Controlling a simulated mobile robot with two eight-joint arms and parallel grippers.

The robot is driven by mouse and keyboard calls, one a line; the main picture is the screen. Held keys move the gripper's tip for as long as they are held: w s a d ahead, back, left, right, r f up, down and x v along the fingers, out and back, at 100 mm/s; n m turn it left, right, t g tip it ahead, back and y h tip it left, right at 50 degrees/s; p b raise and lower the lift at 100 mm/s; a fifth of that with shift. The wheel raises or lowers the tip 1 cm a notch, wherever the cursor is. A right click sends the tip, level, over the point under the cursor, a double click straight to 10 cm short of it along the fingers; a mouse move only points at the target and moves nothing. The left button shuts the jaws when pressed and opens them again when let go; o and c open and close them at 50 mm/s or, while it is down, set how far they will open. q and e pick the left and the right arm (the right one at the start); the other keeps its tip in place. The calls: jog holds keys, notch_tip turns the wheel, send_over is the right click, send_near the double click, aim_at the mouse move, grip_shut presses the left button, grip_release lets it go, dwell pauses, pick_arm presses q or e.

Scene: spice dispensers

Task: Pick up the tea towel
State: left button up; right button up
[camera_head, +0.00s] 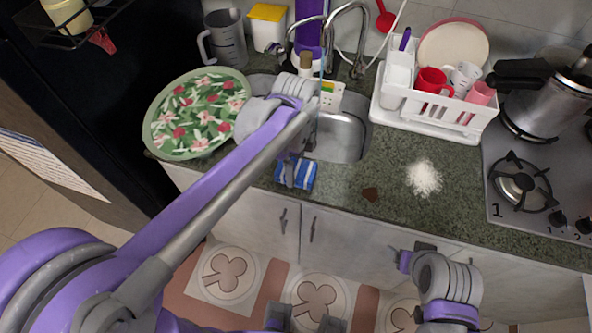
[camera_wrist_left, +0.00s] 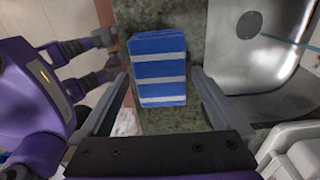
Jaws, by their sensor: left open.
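The tea towel (camera_head: 307,175) is blue with white stripes and looks folded into a small rectangle. It lies on the green stone counter at the front edge, in front of the sink. In the left wrist view the towel (camera_wrist_left: 158,68) lies flat and fully in sight between my fingers. My left gripper (camera_wrist_left: 160,76) is open and empty above it, one finger on each side. In the head view the left gripper (camera_head: 295,168) partly covers the towel. My right arm (camera_head: 445,290) shows at lower right, but I see no right gripper fingers.
The sink (camera_head: 345,135) and its tap (camera_head: 350,30) are just behind the towel. A floral plate (camera_head: 196,112) stands to the left. A white dish rack (camera_head: 430,118) with mugs is to the right, then the stove (camera_head: 540,200). White powder (camera_head: 424,178) lies on the counter.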

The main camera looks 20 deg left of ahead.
aim_at(296, 168)
pick_arm(q)
notch_tip(296, 168, down, 2)
jog(key=shift+f, duration=0.2)
jog(key=c, duration=1.2)
jog(key=shift+r, duration=0.1)
notch_tip(296, 168, up, 10)
